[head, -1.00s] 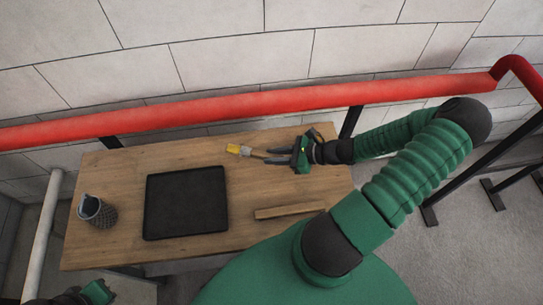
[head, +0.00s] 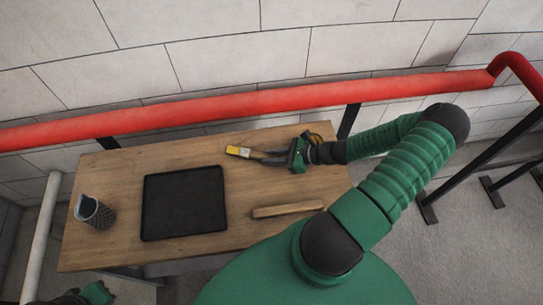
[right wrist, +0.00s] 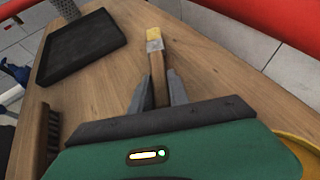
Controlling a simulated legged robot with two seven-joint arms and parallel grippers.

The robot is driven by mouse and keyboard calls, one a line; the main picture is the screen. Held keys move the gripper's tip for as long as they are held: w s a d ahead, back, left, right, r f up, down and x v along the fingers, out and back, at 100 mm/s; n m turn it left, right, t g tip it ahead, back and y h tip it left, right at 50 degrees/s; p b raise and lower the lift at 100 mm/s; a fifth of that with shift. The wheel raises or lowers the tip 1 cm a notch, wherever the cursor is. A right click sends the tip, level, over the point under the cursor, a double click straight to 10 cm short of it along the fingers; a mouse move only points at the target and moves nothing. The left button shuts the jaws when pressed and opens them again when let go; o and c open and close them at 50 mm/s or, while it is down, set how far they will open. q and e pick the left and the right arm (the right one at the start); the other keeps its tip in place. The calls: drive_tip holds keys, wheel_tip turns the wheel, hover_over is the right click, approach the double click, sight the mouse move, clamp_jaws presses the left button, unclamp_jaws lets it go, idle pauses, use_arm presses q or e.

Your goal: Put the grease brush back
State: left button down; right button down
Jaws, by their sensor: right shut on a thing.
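The grease brush (head: 238,152) has yellow bristles, a metal band and a wooden handle. It is over the back right part of the wooden table, bristles pointing left. My right gripper (head: 268,156) is shut on its handle. In the right wrist view the brush (right wrist: 154,48) sticks out past the two grey fingers (right wrist: 157,92), bristles pointing away. I cannot tell whether it touches the table. A grey mesh cup (head: 97,213) stands at the table's left end. My left gripper (head: 97,293) shows only in part at the bottom left corner; its fingers are unclear.
A black tray (head: 184,203) lies mid-table, between cup and brush. A wooden-backed brush with dark bristles (right wrist: 40,135) lies near the front right edge. A yellow curved thing (right wrist: 300,155) is beside my right gripper. A red pipe (head: 250,105) runs behind the table (head: 130,165).

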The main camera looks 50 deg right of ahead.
drive_tip(key=shift+s+f, duration=0.15)
drive_tip(key=shift+f, duration=0.05)
